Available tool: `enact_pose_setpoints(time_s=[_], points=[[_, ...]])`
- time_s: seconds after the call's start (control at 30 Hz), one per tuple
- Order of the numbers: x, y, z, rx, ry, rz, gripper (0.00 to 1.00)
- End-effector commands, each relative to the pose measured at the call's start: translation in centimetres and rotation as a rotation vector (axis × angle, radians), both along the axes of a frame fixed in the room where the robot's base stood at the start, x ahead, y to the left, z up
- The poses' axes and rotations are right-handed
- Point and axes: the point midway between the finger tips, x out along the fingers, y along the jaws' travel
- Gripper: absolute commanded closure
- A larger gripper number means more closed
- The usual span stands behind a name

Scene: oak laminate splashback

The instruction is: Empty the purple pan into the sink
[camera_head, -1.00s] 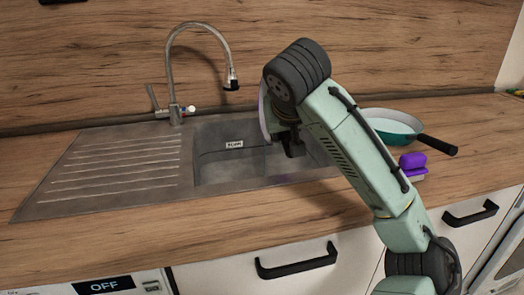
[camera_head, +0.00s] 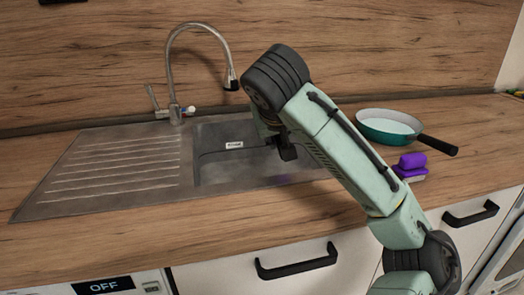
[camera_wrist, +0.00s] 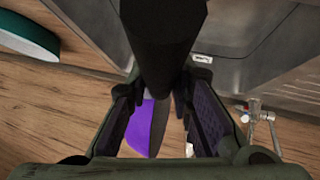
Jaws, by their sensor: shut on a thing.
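My gripper (camera_head: 284,150) is over the right part of the sink (camera_head: 222,172), mostly hidden behind my arm in the head view. In the wrist view its fingers (camera_wrist: 184,88) are closed around a black handle (camera_wrist: 163,45). The purple pan (camera_wrist: 139,128) shows there as a narrow, steeply tilted purple and grey strip between the fingers. In the head view the pan is hidden behind my arm. I cannot see inside it or tell whether anything is in it or falling out. The visible part of the basin looks empty.
A tap (camera_head: 175,90) arches over the sink, its spout near my wrist. A ribbed drainer (camera_head: 120,165) lies left. A teal pan (camera_head: 391,126) and a purple sponge-like block (camera_head: 411,162) stand right of my arm. The front worktop is clear.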

Motion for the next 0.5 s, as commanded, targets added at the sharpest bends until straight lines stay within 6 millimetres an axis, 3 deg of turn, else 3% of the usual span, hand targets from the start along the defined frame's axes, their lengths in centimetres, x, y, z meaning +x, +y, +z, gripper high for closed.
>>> enact_pose_setpoints(time_s=[0.5], points=[[-0.21,0.57,0.08,-0.055,-0.026,-0.001,1.00]])
